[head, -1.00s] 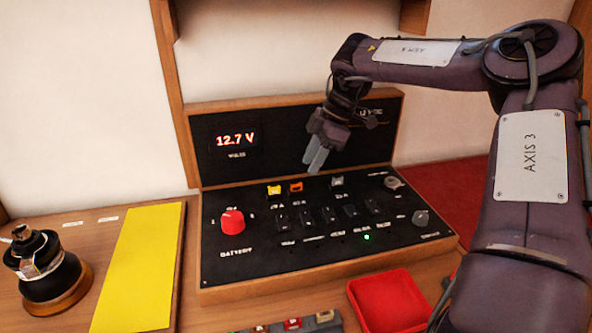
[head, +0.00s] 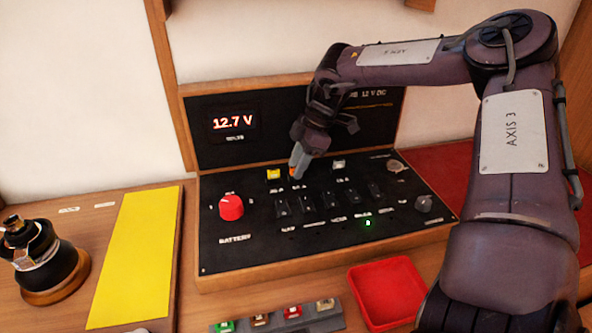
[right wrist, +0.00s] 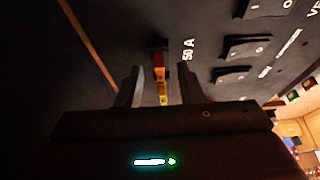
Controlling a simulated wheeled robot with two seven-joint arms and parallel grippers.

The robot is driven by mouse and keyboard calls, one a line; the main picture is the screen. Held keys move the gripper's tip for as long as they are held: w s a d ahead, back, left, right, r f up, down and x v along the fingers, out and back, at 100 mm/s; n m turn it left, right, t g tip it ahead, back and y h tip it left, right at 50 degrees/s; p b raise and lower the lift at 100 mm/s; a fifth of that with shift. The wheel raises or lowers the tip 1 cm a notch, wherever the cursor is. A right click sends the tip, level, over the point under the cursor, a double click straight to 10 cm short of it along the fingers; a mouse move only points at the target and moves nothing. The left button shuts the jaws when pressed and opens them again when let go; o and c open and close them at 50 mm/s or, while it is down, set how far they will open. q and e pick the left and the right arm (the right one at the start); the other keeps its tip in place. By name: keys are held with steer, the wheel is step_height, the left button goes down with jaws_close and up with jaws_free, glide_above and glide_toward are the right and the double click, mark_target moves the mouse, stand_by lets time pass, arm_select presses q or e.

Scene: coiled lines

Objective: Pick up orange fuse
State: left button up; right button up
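The orange fuse (head: 292,174) stands in the upper row of the black panel, mostly hidden behind my right gripper (head: 297,167) in the head view. In the right wrist view the fuse (right wrist: 159,66) shows between the two fingers, near a "50 A" label. A yellow patch lies just below it there; I cannot tell whether it is part of the fuse. My right gripper (right wrist: 161,88) is open, with gaps beside the fuse. My left gripper is not in view.
A yellow fuse (head: 273,174) stands close left of the orange one, and a pale fuse (head: 338,165) to the right. Rocker switches (head: 330,199) and a red knob (head: 231,207) lie nearer. A red tray (head: 389,292) and a fuse rack (head: 275,323) sit in front.

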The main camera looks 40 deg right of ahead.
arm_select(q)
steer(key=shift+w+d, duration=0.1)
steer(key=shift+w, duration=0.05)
arm_select(e)
steer(key=shift+c, duration=0.2)
jaws_close()
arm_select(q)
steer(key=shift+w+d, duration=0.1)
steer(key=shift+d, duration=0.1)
arm_select(e)
steer(key=shift+r, duration=0.15)
